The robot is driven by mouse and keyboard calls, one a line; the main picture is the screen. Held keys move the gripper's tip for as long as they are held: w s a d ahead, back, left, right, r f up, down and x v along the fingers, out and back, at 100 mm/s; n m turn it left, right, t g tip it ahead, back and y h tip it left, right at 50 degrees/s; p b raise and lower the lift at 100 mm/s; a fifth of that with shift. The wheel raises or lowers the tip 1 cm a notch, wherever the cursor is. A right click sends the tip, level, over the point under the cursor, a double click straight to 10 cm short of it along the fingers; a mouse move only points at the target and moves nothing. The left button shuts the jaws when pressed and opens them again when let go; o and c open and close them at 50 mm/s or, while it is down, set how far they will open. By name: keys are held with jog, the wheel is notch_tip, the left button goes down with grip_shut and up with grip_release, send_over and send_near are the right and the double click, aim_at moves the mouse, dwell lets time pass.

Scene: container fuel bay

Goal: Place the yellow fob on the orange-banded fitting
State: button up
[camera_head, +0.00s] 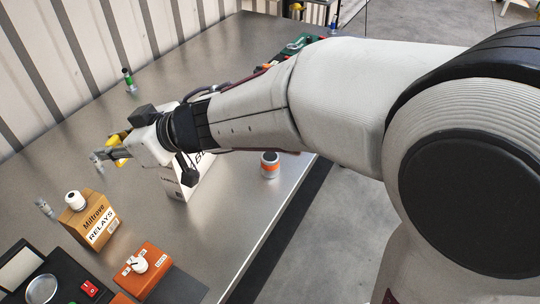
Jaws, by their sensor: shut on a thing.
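My gripper (112,151) is at the left above the metal table, with its fingers pointing left. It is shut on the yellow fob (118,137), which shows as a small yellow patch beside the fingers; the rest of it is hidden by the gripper. The orange-banded fitting (270,165) is a short grey-white cylinder with an orange band and a dark top. It stands upright on the table near the right edge, below my forearm in the picture and well apart from my gripper.
A white lettered box (188,187) stands beneath my wrist, between gripper and fitting. A relay carton (92,227), an orange switch box (141,270) and a black panel (60,268) fill the lower left. A green-banded fitting (131,84) stands farther back.

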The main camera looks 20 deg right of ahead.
jog(key=shift+r, duration=0.5)
jog(key=w+d+m+t, duration=0.1)
jog(key=w+d, duration=0.3)
jog(key=d, duration=0.6)
jog(key=w+d, duration=0.4)
jog(key=d, duration=0.6)
jog(key=d+m+h, duration=0.1)
jog(key=d, duration=1.1)
jog(key=shift+t, duration=0.3)
jog(key=shift+s+d+f, duration=0.15)
jog(key=shift+s+f, duration=0.05)
jog(key=shift+f, duration=1.1)
jog(key=shift+s+d+f, duration=0.1)
jog(key=shift+s+f, duration=0.1)
jog(key=shift+f, duration=1.1)
jog(key=shift+f, duration=0.1)
jog(key=shift+f, duration=3.05)
